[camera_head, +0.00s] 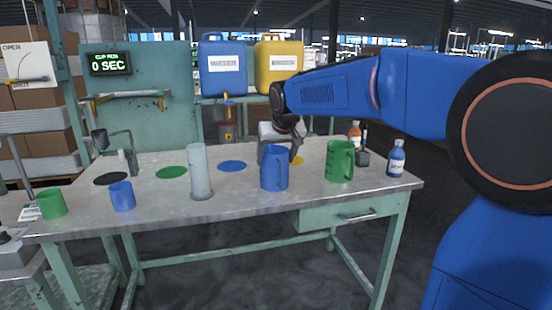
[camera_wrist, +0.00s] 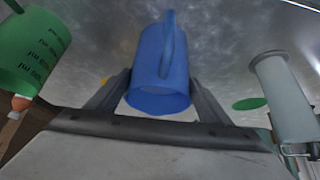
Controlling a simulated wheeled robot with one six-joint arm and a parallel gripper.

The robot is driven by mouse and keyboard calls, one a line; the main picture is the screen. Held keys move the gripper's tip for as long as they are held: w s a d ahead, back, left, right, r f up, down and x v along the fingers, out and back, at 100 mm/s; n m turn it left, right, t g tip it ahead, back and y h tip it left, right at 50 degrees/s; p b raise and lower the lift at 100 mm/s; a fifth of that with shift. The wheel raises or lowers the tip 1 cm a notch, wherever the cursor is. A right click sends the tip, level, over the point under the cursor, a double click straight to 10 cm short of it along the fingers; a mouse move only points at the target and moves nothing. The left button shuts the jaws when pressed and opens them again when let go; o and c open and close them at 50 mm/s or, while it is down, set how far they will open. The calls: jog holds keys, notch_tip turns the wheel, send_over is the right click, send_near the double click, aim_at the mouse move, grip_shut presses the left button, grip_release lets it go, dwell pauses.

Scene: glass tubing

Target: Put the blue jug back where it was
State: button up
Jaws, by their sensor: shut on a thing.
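The blue jug (camera_head: 274,170) is upright near the middle of the table, right of the blue disc (camera_head: 232,166) and not over it. My gripper (camera_head: 277,146) reaches it from behind and is shut on it, with a finger on each side. In the wrist view the blue jug (camera_wrist: 160,68) sits between the two fingers, its handle pointing away from the palm. I cannot tell whether its base touches the table. A yellow disc (camera_head: 297,160) is partly hidden behind the jug and gripper.
A green jug (camera_head: 340,161) and a blue bottle (camera_head: 396,159) stand to the right. A clear cylinder (camera_head: 199,170) stands left of the jug. A small blue cup (camera_head: 122,197) and green cup (camera_head: 51,204) are farther left. The table (camera_head: 240,204) is clear in front.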

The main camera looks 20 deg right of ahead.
jog(key=shift+f, duration=0.15)
jog(key=o, duration=1.6)
jog(key=v, duration=1.2)
jog(key=s+d+f, duration=0.2)
jog(key=s+f, duration=0.6)
jog(key=s, duration=0.3)
jog(key=s+d+f+g, duration=0.1)
jog(key=s+d+f, duration=0.1)
jog(key=s+f, duration=0.7)
jog(key=s+d+f, duration=0.3)
jog(key=s+f, duration=0.5)
jog(key=s, duration=0.7)
jog(key=shift+f+g, duration=0.25)
jog(key=shift+g, duration=0.15)
